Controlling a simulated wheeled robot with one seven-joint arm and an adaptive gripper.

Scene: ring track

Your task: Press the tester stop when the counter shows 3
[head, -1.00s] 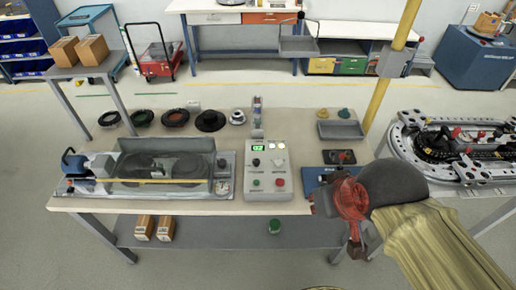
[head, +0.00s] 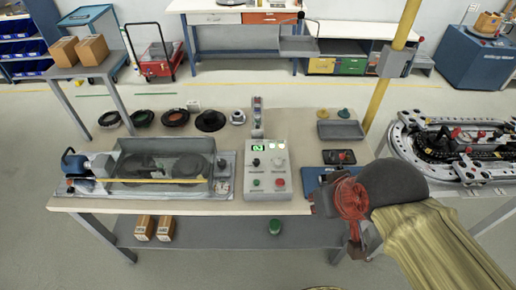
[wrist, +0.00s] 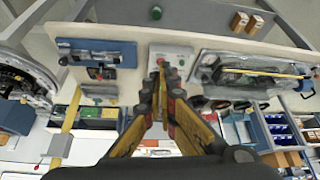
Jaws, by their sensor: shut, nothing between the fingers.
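The tester's grey control box (head: 267,170) stands on the bench. It has a lit green counter display (head: 258,146), whose digit is too small to read surely. A red button (head: 280,183) sits at its lower right, beside a green button (head: 256,183). In the wrist view, the box (wrist: 185,52) and its red button (wrist: 160,61) lie just beyond the fingertips. My gripper (wrist: 163,72) is shut and empty, pointing toward the box. In the head view, my gripper (head: 318,201) is right of the box, apart from the red button and partly hidden by my wrist.
The test rig (head: 150,168) with its clear tray and yellow bar stands left of the box. A blue plate (head: 312,180) and a grey tray (head: 340,130) lie to the right. Several round parts line the bench's back. A yellow post (head: 378,110) rises behind my arm.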

